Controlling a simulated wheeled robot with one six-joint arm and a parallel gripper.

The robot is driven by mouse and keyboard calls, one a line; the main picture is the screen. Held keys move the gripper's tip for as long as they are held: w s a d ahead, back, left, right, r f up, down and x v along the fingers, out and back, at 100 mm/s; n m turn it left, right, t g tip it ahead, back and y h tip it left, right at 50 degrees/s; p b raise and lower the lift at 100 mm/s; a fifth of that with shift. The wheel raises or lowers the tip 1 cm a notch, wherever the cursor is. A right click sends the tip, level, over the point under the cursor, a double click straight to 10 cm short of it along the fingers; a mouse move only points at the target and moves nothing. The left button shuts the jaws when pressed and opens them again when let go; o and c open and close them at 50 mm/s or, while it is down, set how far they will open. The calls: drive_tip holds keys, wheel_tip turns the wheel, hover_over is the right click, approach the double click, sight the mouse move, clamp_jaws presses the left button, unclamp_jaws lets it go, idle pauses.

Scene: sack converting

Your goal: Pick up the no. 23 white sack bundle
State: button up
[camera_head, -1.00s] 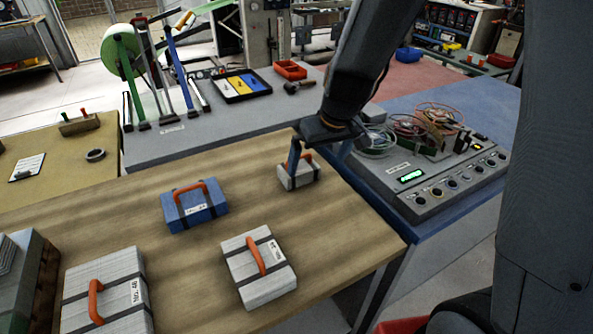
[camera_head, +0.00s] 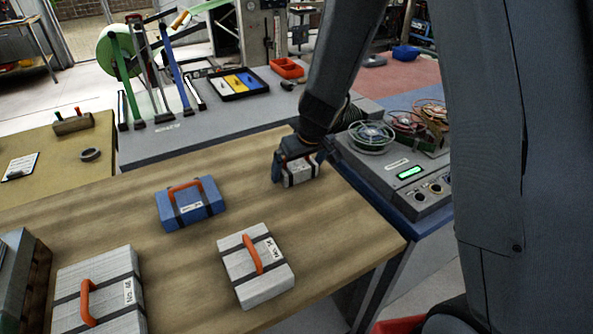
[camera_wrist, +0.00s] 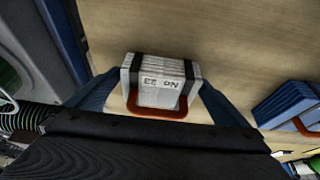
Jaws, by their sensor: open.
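The no. 23 white sack bundle (camera_head: 300,178) is the small one near the far right edge of the wooden table. In the wrist view it shows as a stack of white sheets (camera_wrist: 163,72) with dark straps, an upside-down label reading No. 23 and an orange handle (camera_wrist: 160,108). My gripper (camera_head: 298,168) is open over the bundle. In the wrist view its blue fingers (camera_wrist: 155,98) stand on either side of the handle, apart from it. The handle is hidden in the head view. The bundle rests on the table.
A blue bundle (camera_head: 190,207) lies left of it, also at the right in the wrist view (camera_wrist: 283,104). A white bundle (camera_head: 256,275) and a larger No. 48 one (camera_head: 100,290) lie nearer. A grey control box (camera_head: 400,178) adjoins the table's right side.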

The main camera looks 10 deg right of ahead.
drive_tip(key=c, duration=0.9)
drive_tip(key=shift+r, duration=0.1)
drive_tip(key=shift+c, duration=0.2)
